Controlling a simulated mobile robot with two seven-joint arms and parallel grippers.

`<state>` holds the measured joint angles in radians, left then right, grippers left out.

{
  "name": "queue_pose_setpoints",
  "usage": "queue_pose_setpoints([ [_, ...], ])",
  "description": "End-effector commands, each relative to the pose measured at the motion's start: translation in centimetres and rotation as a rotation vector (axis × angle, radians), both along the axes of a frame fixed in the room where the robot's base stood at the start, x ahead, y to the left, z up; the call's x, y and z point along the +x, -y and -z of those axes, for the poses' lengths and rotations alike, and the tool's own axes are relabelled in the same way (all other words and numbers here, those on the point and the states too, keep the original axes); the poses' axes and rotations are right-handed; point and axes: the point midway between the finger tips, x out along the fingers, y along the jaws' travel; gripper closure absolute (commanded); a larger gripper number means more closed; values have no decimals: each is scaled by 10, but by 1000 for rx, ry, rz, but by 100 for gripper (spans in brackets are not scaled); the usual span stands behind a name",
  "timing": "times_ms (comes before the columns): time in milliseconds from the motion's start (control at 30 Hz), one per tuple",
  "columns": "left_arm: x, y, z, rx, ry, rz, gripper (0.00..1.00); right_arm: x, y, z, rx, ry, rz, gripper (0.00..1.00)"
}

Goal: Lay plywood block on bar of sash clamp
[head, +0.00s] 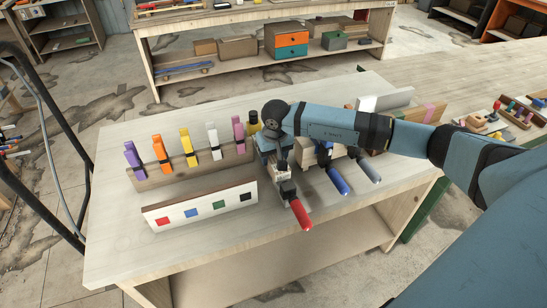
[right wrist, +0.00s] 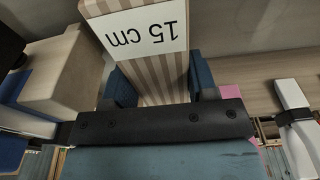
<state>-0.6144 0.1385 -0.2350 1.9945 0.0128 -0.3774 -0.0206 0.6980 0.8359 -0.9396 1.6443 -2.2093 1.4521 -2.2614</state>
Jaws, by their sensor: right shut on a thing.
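My right gripper (head: 272,150) is low over the bench, among the clamps. In the right wrist view its two blue fingers (right wrist: 160,88) are shut on a striped plywood block (right wrist: 162,72) with a white "15 cm" label. In the head view my wrist and gripper largely hide this block. A clamp with a red handle (head: 300,214) lies just in front of the gripper. Clamps with a blue handle (head: 338,181) and a grey handle (head: 369,171) lie to its right. I cannot tell whether the block touches a clamp bar. My left gripper is not in view.
Left of the gripper, a wooden rack (head: 190,174) holds several coloured clamps. A white-faced board (head: 200,207) with coloured squares stands in front of it. Pale wood (right wrist: 48,75) is close beside the held block. The bench's front left (head: 120,240) is clear.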

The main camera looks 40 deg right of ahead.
Motion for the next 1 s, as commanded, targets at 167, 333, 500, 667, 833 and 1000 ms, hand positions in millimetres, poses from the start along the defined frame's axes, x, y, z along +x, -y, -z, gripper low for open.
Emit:
queue_pose_setpoints([
  [167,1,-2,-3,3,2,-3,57,0,0,16,0,1,0,75],
  [333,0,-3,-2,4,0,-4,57,0,0,15,0,1,-1,75],
  [500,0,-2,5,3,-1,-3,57,0,0,21,1,1,-1,75],
  [667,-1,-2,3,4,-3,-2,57,0,0,19,0,0,-1,22],
  [833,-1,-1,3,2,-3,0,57,0,0,19,0,0,0,22],
  [1000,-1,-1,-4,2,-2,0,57,0,0,12,1,1,0,22],
])
